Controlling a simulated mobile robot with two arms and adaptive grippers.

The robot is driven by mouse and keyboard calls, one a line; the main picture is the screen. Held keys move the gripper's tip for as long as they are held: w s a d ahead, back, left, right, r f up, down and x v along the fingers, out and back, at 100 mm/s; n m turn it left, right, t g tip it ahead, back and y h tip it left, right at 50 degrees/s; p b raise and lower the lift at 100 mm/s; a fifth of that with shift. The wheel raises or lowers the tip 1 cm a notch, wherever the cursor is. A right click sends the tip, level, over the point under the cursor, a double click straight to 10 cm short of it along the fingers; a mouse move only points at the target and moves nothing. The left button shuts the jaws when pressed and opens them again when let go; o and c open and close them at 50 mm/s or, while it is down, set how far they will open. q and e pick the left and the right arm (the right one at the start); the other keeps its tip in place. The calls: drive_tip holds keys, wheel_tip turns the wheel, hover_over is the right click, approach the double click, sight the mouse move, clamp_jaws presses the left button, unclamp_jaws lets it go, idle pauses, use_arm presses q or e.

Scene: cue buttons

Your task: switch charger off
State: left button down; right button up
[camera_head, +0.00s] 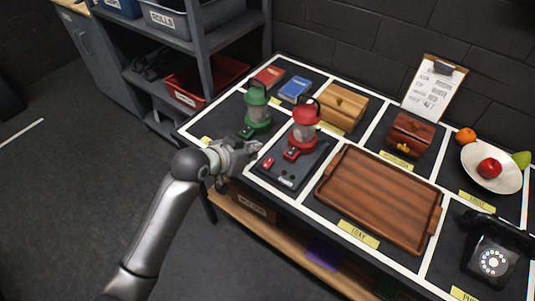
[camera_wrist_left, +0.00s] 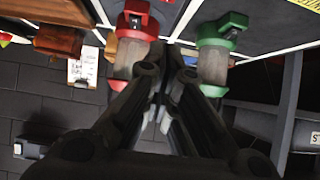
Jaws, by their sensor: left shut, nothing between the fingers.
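The charger (camera_head: 312,164) is a dark pad on the table in the head view. A red lantern (camera_head: 305,122) stands at its back, and a small red button (camera_head: 268,162) and tiny lights show along its near-left side. My left gripper (camera_head: 254,148) is shut and empty, just left of the button; contact cannot be told. In the left wrist view the shut fingers (camera_wrist_left: 165,70) lie between the red lantern (camera_wrist_left: 130,52) and the green lantern (camera_wrist_left: 213,60). My right gripper is not in view.
The green lantern (camera_head: 259,108) stands close behind my left gripper. A wooden tray (camera_head: 379,201) lies right of the charger. Books (camera_head: 295,89), wooden boxes (camera_head: 341,105), a fruit plate (camera_head: 505,180) and a telephone (camera_head: 493,255) fill other sections.

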use_arm(q)
hover_over(268, 162)
drive_tip(key=f, duration=0.4)
drive_tip(key=shift+s+a+f+p, duration=0.2)
drive_tip(key=shift+s+f+p, duration=0.2)
drive_tip(key=shift+w+d+f, duration=0.1)
drive_tip(key=shift+f, duration=0.5)
drive_tip(key=shift+w+d+f, duration=0.1)
drive_tip(key=shift+f, duration=0.45)
drive_tip(key=shift+w+f, duration=0.1)
drive_tip(key=shift+f, duration=0.8)
drive_tip(key=shift+p, duration=0.3)
drive_tip(key=shift+w+d+g+p, duration=0.15)
drive_tip(key=shift+g+p, duration=0.15)
drive_tip(key=shift+p, duration=0.25)
drive_tip(key=shift+f, duration=0.3)
